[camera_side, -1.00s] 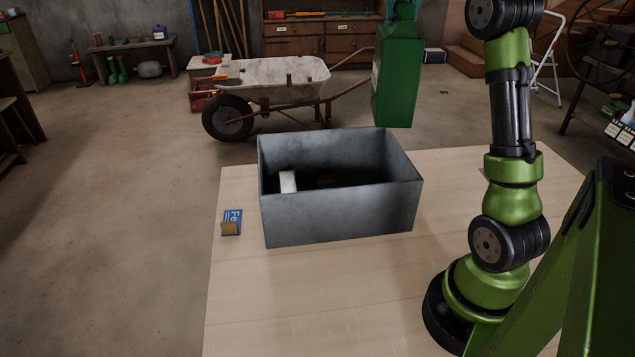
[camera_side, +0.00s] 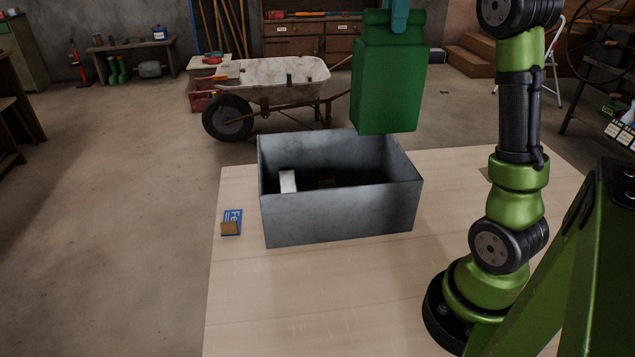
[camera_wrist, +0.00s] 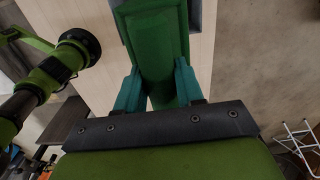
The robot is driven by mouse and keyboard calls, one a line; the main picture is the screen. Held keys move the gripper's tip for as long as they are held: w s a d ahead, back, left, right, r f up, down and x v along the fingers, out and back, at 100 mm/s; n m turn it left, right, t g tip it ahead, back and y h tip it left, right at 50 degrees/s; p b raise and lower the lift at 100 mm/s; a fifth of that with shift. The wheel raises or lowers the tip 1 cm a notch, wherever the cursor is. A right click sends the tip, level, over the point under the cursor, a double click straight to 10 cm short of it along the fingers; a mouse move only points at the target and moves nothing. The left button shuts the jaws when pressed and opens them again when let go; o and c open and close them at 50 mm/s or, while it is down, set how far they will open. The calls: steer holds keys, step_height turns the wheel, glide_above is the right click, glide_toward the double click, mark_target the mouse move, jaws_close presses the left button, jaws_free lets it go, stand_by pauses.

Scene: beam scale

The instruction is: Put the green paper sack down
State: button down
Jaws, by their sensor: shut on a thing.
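The green paper sack (camera_side: 388,85) hangs upright in the air in the side view, above the back right part of the grey bin. My gripper (camera_side: 398,18) is shut on the top of the sack; only a little of it shows at the picture's upper edge. In the wrist view the sack (camera_wrist: 158,50) lies between the two teal fingers of my gripper (camera_wrist: 158,88). The sack's lower end is clear of the bin in the side view.
The open grey bin (camera_side: 340,215) stands on the pale wooden table (camera_side: 330,300). A blue and brown box (camera_side: 232,222) stands left of the bin. The table's front is clear.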

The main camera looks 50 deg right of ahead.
mark_target(385, 113)
steer(key=m, duration=0.4)
steer(key=shift+s+a+f+m, duration=0.1)
steer(key=shift+a+f+m, duration=0.1)
steer(key=shift+m, duration=0.1)
steer(key=m, duration=0.4)
steer(key=shift+f, duration=0.2)
steer(key=m, duration=0.4)
steer(key=shift+a+f+m, duration=0.1)
steer(key=shift+f+m, duration=0.15)
steer(key=shift+m, duration=0.15)
steer(key=m, duration=0.4)
steer(key=shift+s+f, duration=0.1)
steer(key=shift+f, duration=0.15)
steer(key=shift+f+m, duration=0.4)
steer(key=shift+f, duration=0.1)
step_height(385, 113, down, 17)
steer(key=shift+f, duration=0.15)
steer(key=c, duration=0.7)
jaws_free()
steer(key=shift+f, duration=0.15)
